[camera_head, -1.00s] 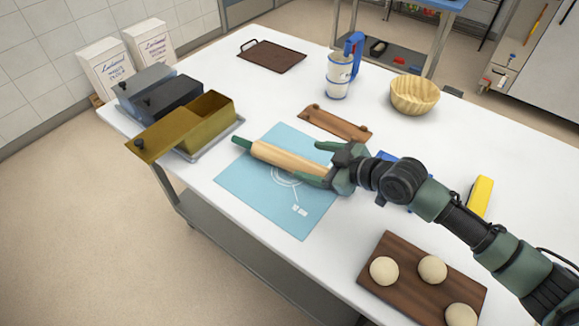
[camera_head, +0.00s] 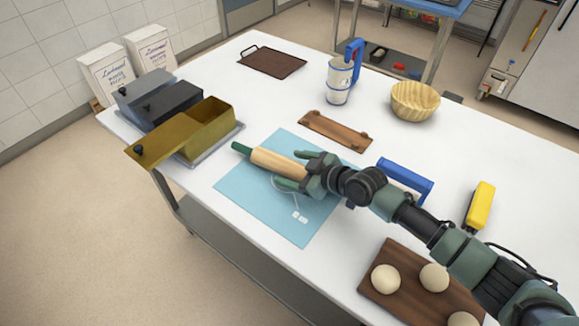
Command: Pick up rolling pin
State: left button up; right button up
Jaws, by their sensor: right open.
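The rolling pin (camera_head: 276,163) has a pale wooden barrel and a green handle at its left end. It lies on a light blue mat (camera_head: 240,195) on the white table. My right gripper (camera_head: 294,170) is open, its green fingers on either side of the barrel's right part. The pin's right end is hidden by the gripper. I cannot tell whether the fingers touch the barrel. My left gripper is not in view.
Loaf tins (camera_head: 205,128) stand left of the mat. A wooden board (camera_head: 336,131) lies behind it. A blue-handled tool (camera_head: 405,178), a yellow object (camera_head: 480,205) and a dark board (camera_head: 392,252) with dough balls lie to the right. A wooden bowl (camera_head: 414,101) stands farther back.

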grip_shut()
jog(key=shift+r, duration=0.1)
